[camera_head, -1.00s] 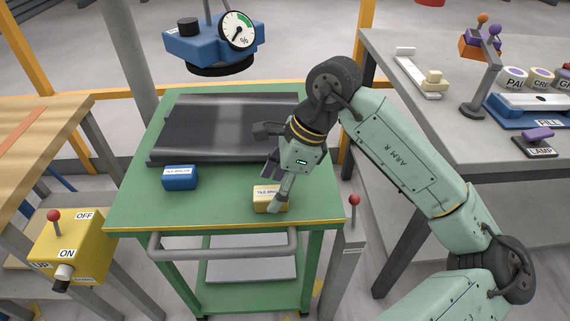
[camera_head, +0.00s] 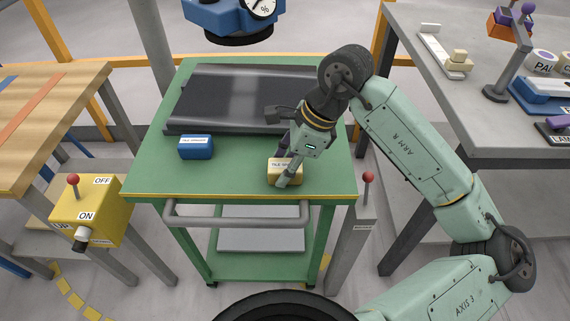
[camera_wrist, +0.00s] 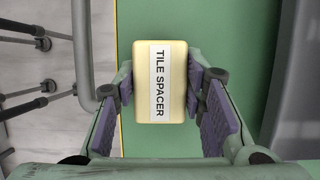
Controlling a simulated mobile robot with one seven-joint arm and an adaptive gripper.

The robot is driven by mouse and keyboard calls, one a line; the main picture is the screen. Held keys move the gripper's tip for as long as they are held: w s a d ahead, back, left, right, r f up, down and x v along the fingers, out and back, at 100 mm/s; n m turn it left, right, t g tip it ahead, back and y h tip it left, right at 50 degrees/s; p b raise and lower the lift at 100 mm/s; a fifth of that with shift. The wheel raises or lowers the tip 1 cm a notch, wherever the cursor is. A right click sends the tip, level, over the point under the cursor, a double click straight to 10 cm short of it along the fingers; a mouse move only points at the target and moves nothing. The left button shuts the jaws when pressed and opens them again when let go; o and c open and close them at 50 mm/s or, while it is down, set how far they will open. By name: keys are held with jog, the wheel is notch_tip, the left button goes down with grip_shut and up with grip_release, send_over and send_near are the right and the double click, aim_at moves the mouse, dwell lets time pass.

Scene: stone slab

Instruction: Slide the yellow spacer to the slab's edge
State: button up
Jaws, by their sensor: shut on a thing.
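The yellow spacer (camera_head: 273,173), labelled TILE SPACER, sits on the green cart top near its front right. It also shows large in the wrist view (camera_wrist: 175,55), between the purple finger pads. My gripper (camera_head: 286,169) reaches down over it and is shut on it, one finger on each side. The near finger hides part of the spacer in the head view. The dark grey slab (camera_head: 225,98) lies on the cart behind the spacer, with a gap of green surface between them.
A blue block (camera_head: 196,148) sits left of the spacer on the cart top (camera_head: 160,180). A blue device with a dial (camera_head: 232,18) is above and behind the slab. A cart handle (camera_head: 235,215) runs along the front. Green surface between block and spacer is clear.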

jog(key=c, duration=0.5)
jog(key=shift+w+b, duration=1.2)
jog(key=shift+w, duration=2.35)
jog(key=shift+c, duration=0.2)
jog(key=o, duration=1.2)
jog(key=shift+o, duration=0.2)
